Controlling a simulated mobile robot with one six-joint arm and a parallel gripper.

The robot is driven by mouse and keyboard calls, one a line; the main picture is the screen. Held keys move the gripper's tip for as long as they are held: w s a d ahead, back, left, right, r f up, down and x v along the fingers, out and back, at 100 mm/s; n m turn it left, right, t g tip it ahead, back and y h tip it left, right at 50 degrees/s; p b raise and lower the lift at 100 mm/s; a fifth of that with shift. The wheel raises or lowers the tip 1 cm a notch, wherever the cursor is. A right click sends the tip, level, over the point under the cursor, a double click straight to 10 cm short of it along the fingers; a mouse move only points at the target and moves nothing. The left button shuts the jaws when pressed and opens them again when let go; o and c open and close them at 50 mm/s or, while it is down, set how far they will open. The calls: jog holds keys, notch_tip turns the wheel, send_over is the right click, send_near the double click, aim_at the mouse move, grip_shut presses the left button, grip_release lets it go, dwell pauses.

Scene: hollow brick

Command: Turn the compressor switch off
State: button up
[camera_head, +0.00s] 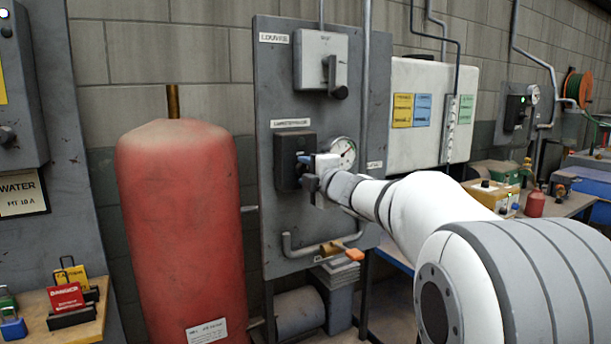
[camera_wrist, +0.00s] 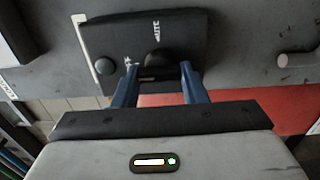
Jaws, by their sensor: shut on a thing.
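The compressor switch is a dark box (camera_head: 287,160) on the grey panel, under a white label (camera_head: 292,123) that appears to read COMPRESSOR. In the wrist view the black switch box (camera_wrist: 112,35) fills the upper middle, with small white markings, only partly legible. Its dark rounded knob (camera_wrist: 160,60) sits between the two blue fingers of my gripper (camera_wrist: 158,76). In the head view my gripper (camera_head: 307,165) reaches the front of the box from the right. It is shut on the knob. My fingers partly hide the knob, and its exact setting cannot be read.
A louvre switch (camera_head: 320,62) is above on the same panel. A gauge (camera_head: 343,152) is close beside my wrist. A pipe with a brass valve and orange handle (camera_head: 345,252) runs below. A red tank (camera_head: 180,220) stands left of the panel.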

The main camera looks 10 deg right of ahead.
jog(key=shift+f, duration=0.1)
jog(key=o, duration=1)
jog(key=v, duration=0.7)
jog(key=shift+s+d, duration=0.1)
jog(key=shift+s, duration=0.25)
